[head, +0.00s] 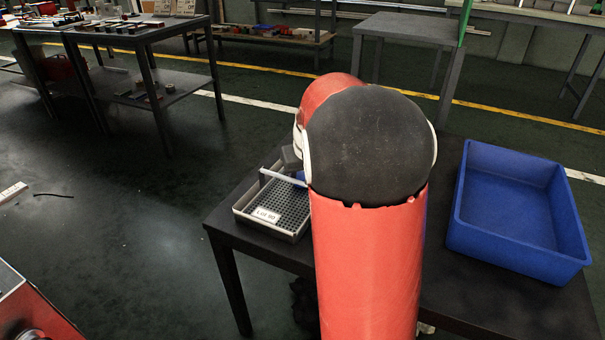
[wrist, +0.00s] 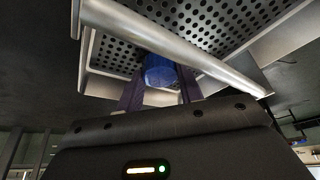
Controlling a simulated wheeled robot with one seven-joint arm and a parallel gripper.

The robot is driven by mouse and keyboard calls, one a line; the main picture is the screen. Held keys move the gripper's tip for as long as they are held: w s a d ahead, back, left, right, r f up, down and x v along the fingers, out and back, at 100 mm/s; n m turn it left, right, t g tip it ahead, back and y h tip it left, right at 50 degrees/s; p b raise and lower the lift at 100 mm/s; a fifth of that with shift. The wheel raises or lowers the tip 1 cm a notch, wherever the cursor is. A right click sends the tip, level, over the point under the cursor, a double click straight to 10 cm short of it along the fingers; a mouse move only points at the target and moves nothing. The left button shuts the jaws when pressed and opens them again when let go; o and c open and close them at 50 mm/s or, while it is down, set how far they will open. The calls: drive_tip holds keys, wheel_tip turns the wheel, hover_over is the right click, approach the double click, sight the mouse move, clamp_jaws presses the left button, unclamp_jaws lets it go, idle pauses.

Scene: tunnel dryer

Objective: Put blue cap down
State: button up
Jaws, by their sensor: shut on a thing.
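My gripper (wrist: 159,84) is shut on the blue cap (wrist: 160,71), which shows between the two dark fingers in the wrist view. The cap is over the perforated floor of a grey metal tray (wrist: 265,88); I cannot tell whether it touches that floor. In the head view the tray (head: 241,209) is on the dark table, left of my red arm, with a "Lot 90" label on its front. A small blue patch (head: 300,175) beside the arm may be the cap. My arm hides most of the gripper and the tray's right part there.
A bar (head: 282,177) crosses above the tray. A large, empty blue bin (head: 517,247) stands on the right of the dark table (head: 455,310). Other workbenches (head: 140,32) stand farther back, with open floor between.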

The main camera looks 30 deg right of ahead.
drive_tip(key=shift+f, duration=0.2)
drive_tip(key=o, duration=1)
drive_tip(key=shift+c, duration=0.2)
drive_tip(key=shift+r, duration=0.15)
